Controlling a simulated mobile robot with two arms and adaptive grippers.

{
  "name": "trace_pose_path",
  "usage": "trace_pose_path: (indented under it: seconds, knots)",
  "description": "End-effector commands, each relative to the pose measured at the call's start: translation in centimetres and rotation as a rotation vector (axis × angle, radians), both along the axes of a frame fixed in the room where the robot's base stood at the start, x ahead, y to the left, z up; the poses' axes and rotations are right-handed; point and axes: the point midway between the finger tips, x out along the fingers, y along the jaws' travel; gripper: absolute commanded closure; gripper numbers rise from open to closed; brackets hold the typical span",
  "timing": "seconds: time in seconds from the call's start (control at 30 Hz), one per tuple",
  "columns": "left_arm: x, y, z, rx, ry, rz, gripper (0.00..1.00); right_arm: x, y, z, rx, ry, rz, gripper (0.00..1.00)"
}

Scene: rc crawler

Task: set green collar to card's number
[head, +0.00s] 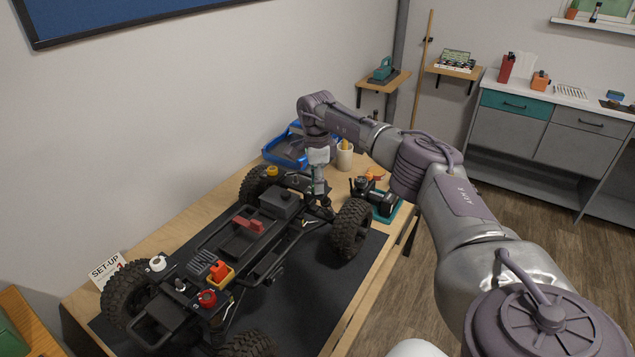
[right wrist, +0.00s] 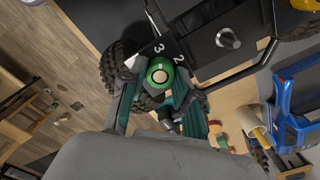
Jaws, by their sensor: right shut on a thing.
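The green collar (right wrist: 151,70) shows in the right wrist view as a round green cap with a pale centre. It sits on the crawler's dark frame beside white digits 3 and 2. My right gripper (head: 320,192) is shut on it, one teal-padded finger on each side; in the head view it hides the collar. The crawler (head: 250,238) stands on a dark mat (head: 349,293). My left gripper is out of view.
White (head: 157,264), red (head: 207,298) and yellow (head: 272,171) collars sit at the crawler's other corners.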

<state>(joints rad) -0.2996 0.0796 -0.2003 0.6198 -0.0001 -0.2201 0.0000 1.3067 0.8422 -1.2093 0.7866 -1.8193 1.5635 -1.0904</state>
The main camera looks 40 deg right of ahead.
Motion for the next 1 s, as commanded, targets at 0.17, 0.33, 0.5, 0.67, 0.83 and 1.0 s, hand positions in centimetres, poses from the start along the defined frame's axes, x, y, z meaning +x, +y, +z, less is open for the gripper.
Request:
trace_pose_path:
  seconds: [0.17,0.33,0.5,0.67,0.83,1.0]
  knots:
    - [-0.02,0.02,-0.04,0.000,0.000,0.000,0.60,0.10,-0.05,0.20,-0.001,-0.005,0.054,1.00]
    - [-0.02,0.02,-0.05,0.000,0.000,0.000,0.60,0.11,-0.05,0.22,-0.001,-0.005,0.075,1.00]
    - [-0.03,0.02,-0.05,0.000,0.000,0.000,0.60,0.12,-0.03,0.23,-0.001,-0.005,0.080,1.00]
    - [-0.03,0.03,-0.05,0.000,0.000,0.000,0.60,0.13,-0.02,0.24,-0.001,-0.005,0.079,1.00]
    - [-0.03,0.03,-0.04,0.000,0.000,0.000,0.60,0.12,-0.01,0.22,-0.001,-0.005,0.079,0.50]
    - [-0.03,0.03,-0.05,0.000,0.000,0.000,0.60,0.07,-0.01,0.12,0.000,-0.002,0.078,0.43]
